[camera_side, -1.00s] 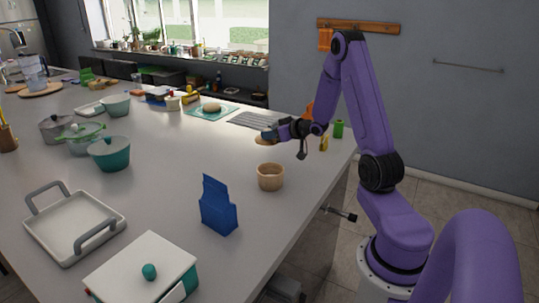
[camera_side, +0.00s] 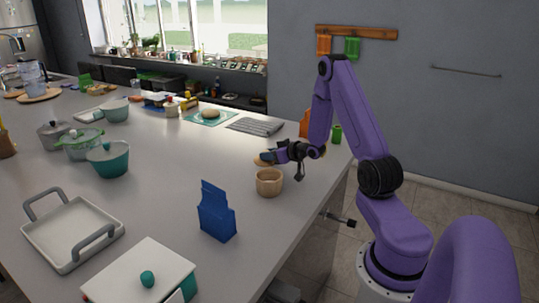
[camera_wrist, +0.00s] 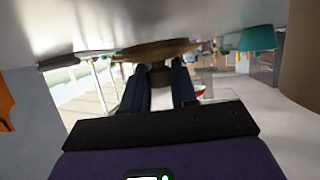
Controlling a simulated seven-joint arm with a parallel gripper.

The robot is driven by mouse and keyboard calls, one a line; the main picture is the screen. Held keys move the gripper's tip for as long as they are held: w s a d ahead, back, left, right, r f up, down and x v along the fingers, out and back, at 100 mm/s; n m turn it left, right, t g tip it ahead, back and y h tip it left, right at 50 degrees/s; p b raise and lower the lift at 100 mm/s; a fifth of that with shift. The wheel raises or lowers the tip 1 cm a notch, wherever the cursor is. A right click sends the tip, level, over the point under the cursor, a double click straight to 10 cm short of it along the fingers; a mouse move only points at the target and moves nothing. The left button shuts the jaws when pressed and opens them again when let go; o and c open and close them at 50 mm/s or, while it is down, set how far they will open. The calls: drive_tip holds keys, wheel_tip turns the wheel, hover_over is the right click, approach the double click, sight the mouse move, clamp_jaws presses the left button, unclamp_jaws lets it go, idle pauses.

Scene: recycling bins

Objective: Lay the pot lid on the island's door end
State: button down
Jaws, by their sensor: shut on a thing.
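The pot lid (camera_side: 263,160) is a round brown wooden disc at the island's end nearest my arm. In the wrist view the lid (camera_wrist: 155,50) shows edge-on, with its knob between my fingers. My gripper (camera_side: 276,155) is shut on the knob; its fingers also show in the wrist view (camera_wrist: 160,80). The lid is at or just above the grey island top (camera_side: 150,185). I cannot tell whether it touches. A wooden pot (camera_side: 269,182) stands open just in front of the lid.
A blue carton (camera_side: 216,210) stands near the front edge. A striped grey cloth (camera_side: 256,126) and a teal mat (camera_side: 209,117) lie behind the lid.

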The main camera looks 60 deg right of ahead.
drive_tip(key=shift+f, duration=0.55)
drive_tip(key=c, duration=0.9)
unclamp_jaws()
drive_tip(key=shift+r, duration=0.6)
drive_tip(key=v, duration=0.7)
drive_tip(key=shift+s+r, duration=0.1)
drive_tip(key=shift+s, duration=0.15)
